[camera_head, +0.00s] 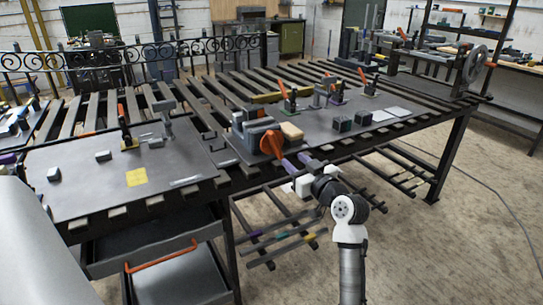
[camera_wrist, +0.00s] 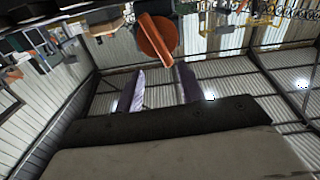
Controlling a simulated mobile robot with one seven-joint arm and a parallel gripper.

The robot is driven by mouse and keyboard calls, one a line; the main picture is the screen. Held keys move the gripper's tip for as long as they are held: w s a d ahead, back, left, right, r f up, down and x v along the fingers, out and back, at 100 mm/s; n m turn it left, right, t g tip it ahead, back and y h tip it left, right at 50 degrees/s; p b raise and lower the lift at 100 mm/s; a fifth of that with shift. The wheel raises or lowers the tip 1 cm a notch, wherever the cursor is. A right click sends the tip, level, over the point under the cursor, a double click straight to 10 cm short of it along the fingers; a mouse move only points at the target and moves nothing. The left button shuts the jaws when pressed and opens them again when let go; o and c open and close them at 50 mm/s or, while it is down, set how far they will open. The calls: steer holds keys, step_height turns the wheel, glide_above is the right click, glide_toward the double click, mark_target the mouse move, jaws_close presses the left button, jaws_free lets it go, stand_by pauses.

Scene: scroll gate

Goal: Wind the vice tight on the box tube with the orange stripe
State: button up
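The grey vice (camera_head: 252,131) stands near the front edge of the table. Its orange handle (camera_head: 272,144) faces the front and also shows in the wrist view (camera_wrist: 157,36) as a round disc with a bar. My gripper (camera_head: 293,161) is just in front of and right of the handle. In the wrist view its two purple fingers (camera_wrist: 163,80) are apart with nothing between them, and the handle appears beyond their tips. I cannot make out a tube in the vice jaws.
A tan block (camera_head: 291,132) sits right of the vice. Toggle clamps with orange levers (camera_head: 286,92) and small dark blocks (camera_head: 343,124) stand further right. A left plate (camera_head: 100,185) holds a yellow square and small blocks. Open floor lies right of my arm.

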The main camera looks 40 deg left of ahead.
mark_target(277, 146)
steer(key=w+a+n+p, duration=0.1)
steer(key=a, duration=0.3)
steer(key=w+a+n+p, duration=0.1)
steer(key=w+a, duration=0.1)
steer(key=a, duration=0.2)
steer(key=w+a+n+p, duration=0.1)
steer(key=w+a, duration=0.1)
steer(key=a, duration=0.2)
steer(key=shift+w+a+f, duration=0.1)
steer(key=shift+a, duration=0.2)
jaws_close()
